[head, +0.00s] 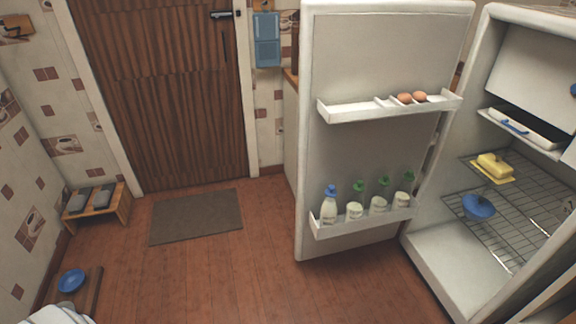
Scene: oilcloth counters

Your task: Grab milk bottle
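A pale bottle with a blue cap (329,210) stands upright at the left end of the lower shelf (362,226) on the open fridge door. It looks like the milk bottle, but I cannot read a label. To its right on the same shelf stand several pale containers with green tops (355,209). Neither of my grippers is in the head view, so I cannot see where they are relative to the bottle.
The fridge door (385,60) is swung open, with eggs (412,98) on its upper shelf. Inside are a yellow butter dish (494,166) and a blue pot (478,206). A mat (196,216), a low bench (96,208) and a blue bowl (71,280) are at left. The middle floor is clear.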

